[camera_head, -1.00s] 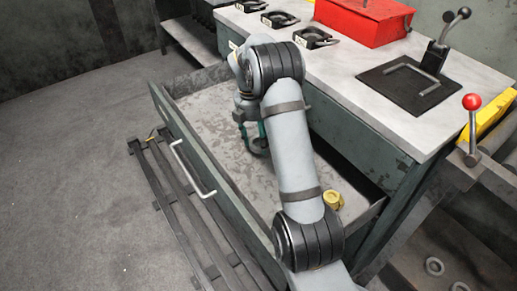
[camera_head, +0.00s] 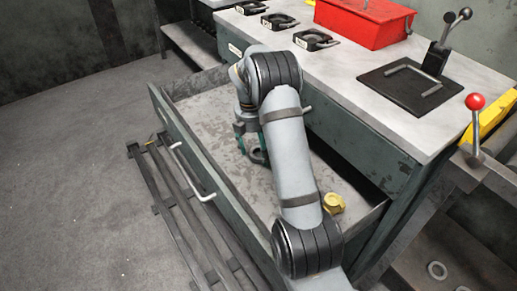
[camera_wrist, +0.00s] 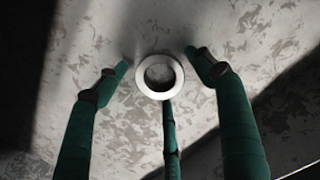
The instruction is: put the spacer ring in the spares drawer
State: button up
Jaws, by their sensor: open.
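The spacer ring (camera_wrist: 159,77), a pale metal ring, shows in the wrist view against the mottled grey drawer floor, and looks to lie flat on it. My gripper (camera_wrist: 160,80) has its three green fingers spread around the ring; the two side fingers stand clear of it. The lower finger's tip meets the ring's lower edge in the picture; I cannot tell whether it touches. In the head view my gripper (camera_head: 251,149) is down inside the open spares drawer (camera_head: 216,188), and the ring cannot be made out there.
A yellow part (camera_head: 333,204) lies in the drawer's near right corner. The workbench (camera_head: 365,100) stands beside the drawer, with a red box (camera_head: 365,22) and black clamps on top. A red-knobbed lever (camera_head: 475,103) stands at right.

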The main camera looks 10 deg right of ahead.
jog(key=shift+r, duration=0.15)
notch_tip(320, 180, up, 12)
jog(key=a+p, duration=0.1)
jog(key=p, duration=0.4)
jog(key=shift+s+a, duration=0.15)
jog(key=shift+a, duration=0.05)
jog(key=shift+c, duration=0.4)
dwell(0.6)
